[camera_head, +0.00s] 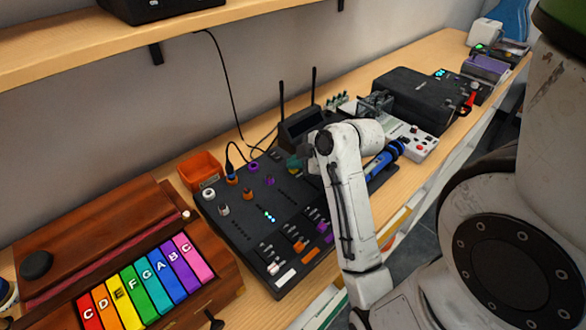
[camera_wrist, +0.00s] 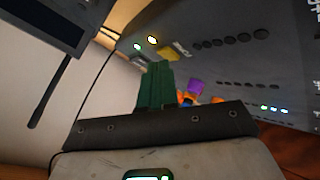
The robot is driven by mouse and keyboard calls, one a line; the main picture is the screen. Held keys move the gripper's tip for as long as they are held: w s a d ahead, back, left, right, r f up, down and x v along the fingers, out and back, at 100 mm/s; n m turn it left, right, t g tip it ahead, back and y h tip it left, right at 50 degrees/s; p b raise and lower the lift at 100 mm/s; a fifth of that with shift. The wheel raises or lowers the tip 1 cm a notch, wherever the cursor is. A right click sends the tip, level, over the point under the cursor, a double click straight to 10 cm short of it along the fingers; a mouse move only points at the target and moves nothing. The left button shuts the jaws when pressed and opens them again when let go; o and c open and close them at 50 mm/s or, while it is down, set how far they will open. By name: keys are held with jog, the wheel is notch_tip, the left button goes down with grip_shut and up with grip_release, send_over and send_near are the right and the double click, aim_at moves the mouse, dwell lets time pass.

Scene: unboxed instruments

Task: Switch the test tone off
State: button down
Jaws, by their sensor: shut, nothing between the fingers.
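A dark mixer panel (camera_head: 250,215) with knobs and sliders lies on the bench left of my arm. It also fills the upper right of the wrist view (camera_wrist: 240,75). My gripper (camera_wrist: 157,70) has green fingers closed together with nothing between them. Their tips point at the panel's end, near a yellow switch-like piece (camera_wrist: 182,50) and two lit lights (camera_wrist: 145,43). I cannot tell whether the tips touch the panel. In the head view, my gripper (camera_head: 297,162) is over the panel's upper right, mostly hidden by my arm. No test tone label is readable.
An orange bin (camera_head: 200,168) and a box with antennas (camera_head: 303,125) stand behind the panel. A blue tool (camera_head: 385,158) lies right of my arm. A black case (camera_head: 415,98) is further right. A wooden instrument with coloured keys (camera_head: 140,285) is at left.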

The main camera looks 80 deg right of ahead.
aim_at(296, 173)
dwell(0.4)
jog(key=shift+r+p, duration=0.5)
jog(key=shift+p, duration=0.25)
jog(key=shift+r, duration=0.1)
notch_tip(296, 173, up, 6)
jog(key=p, duration=0.6)
